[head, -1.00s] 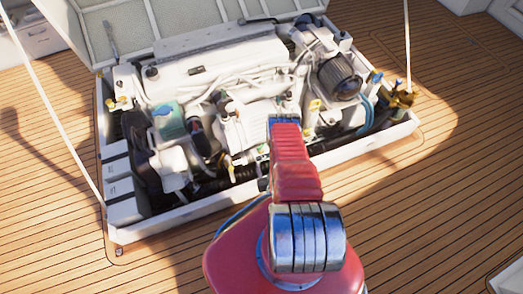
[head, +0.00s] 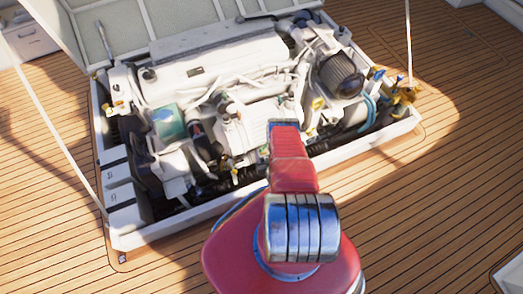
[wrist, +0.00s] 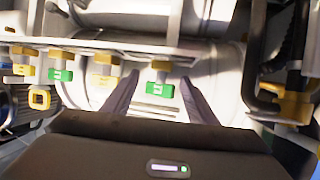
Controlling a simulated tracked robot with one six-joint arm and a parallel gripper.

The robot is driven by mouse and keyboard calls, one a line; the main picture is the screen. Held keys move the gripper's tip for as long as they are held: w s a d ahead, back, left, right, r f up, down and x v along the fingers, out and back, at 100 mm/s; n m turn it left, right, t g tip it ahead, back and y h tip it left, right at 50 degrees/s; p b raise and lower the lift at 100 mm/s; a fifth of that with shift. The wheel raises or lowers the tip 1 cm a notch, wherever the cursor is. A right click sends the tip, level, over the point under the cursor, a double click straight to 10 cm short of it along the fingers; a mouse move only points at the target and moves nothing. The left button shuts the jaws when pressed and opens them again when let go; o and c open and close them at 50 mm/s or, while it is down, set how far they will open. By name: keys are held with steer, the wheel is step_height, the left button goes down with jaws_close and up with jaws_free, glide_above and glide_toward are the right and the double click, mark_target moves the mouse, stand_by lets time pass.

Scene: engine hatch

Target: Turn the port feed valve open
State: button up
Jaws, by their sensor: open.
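A row of small valves with yellow and green tags hangs from a pale rail in the wrist view. A green-tagged valve (wrist: 160,89) with a yellow top sits between the two fingers of my gripper (wrist: 159,82). My gripper is open, with one dark finger on each side of this valve; I cannot tell whether either finger touches it. To the left hang a yellow-tagged valve (wrist: 105,72), another green-tagged valve (wrist: 60,66) and a yellow one (wrist: 23,68). The lettering is too small to read, so I cannot tell which is the port feed valve. My arm hides the gripper in the head view.
The white engine (head: 215,75) fills the open hatch, with a raised lid (head: 110,25) behind. A dark round filter (head: 340,75) stands at its right. In the wrist view, a black pipe and yellow fitting (wrist: 293,105) lie close right. Teak deck (head: 430,200) is clear at right.

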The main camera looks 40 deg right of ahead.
steer(key=shift+w+d, duration=0.15)
steer(key=c, duration=1)
steer(key=shift+o, duration=0.2)
steer(key=shift+d+n+y, duration=0.1)
steer(key=shift+n+y, duration=0.3)
steer(key=shift+d+n+t+y, duration=0.15)
steer(key=shift+n+t+y, duration=0.55)
steer(key=shift+n+y, duration=0.45)
steer(key=o, duration=1)
steer(key=shift+c, duration=0.2)
